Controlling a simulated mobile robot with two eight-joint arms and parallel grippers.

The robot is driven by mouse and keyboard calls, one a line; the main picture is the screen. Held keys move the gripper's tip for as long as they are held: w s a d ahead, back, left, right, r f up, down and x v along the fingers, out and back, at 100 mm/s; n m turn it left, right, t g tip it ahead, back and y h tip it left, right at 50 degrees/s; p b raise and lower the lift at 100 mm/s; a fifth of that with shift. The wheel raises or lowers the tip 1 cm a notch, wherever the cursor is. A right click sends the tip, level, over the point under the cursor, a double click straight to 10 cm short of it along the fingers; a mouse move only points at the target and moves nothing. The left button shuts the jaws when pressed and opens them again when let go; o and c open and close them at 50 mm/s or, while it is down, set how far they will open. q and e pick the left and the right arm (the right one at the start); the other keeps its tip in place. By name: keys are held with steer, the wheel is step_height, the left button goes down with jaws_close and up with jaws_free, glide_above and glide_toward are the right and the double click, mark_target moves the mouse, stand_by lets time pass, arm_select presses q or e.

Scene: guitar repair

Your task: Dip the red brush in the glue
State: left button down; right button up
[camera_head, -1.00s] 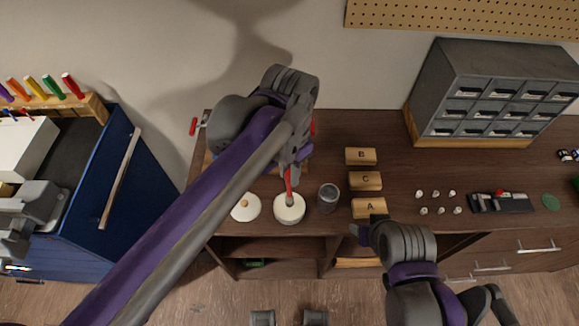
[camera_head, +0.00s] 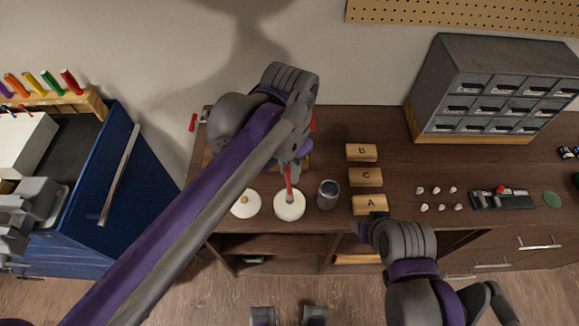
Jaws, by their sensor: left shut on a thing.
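The red brush (camera_head: 288,176) is held upright in my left gripper (camera_head: 291,162), which is shut on its handle. The brush's lower end is at the open top of the white glue pot (camera_head: 289,207); how deep the tip sits is hard to tell. The pot's white lid (camera_head: 245,204) with a tan knob lies just left of the pot. My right gripper (camera_head: 368,221) is near the bench's front edge, close to block A; its fingers are too small to read.
A glass jar (camera_head: 328,194) stands just right of the pot. Wooden blocks A (camera_head: 369,205), C (camera_head: 365,177) and B (camera_head: 361,152) stand further right. Small white knobs (camera_head: 438,198) and a dark tool tray (camera_head: 503,199) lie beyond. A grey drawer cabinet (camera_head: 490,90) stands at the back right.

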arm_select(q)
steer(key=shift+s+f, duration=0.1)
steer(key=shift+f, duration=0.35)
arm_select(e)
steer(key=shift+s+f, duration=0.15)
steer(key=shift+f, duration=0.1)
stand_by(0.8)
arm_select(q)
steer(key=shift+r+p, duration=1.8)
steer(key=shift+r, duration=1.8)
arm_select(e)
step_height(320, 180, up, 6)
steer(key=w, duration=0.2)
steer(key=shift+w+f+t, duration=0.2)
steer(key=shift+w+t, duration=0.1)
steer(key=shift+w, duration=0.05)
arm_select(q)
steer(key=shift+f, duration=0.1)
arm_select(e)
steer(key=shift+s, duration=0.15)
